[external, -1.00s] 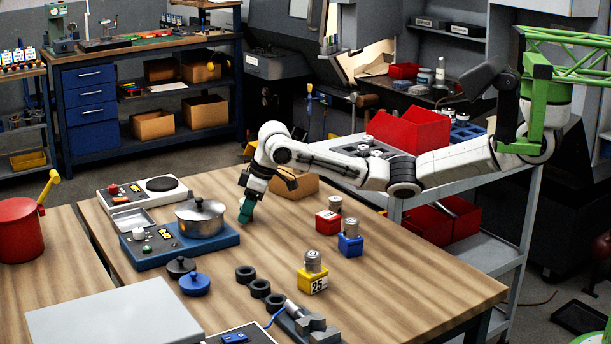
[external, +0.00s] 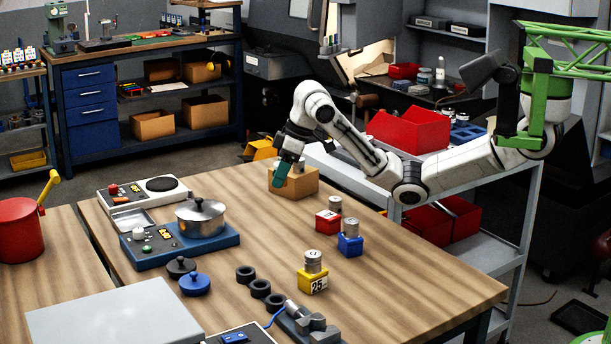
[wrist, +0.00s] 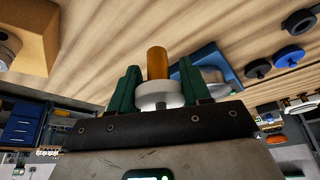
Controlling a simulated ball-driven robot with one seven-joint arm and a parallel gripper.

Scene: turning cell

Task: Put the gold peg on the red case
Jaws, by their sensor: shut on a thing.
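The gold peg (wrist: 157,65) stands out from a white round part (wrist: 160,95) between the green fingers of my gripper (wrist: 158,88) in the wrist view. My gripper is shut on it. In the external view my gripper (external: 282,176) is at the far edge of the wooden table, in front of a tan box; the peg cannot be made out there. The small red case (external: 328,226) sits on the table to the right of and nearer than my gripper, apart from it.
A blue case (external: 350,246) and a yellow case (external: 312,284) stand near the red one. The tan box (external: 305,183) is beside my gripper. A pot (external: 201,219) on a blue unit stands left. Bare wood lies between.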

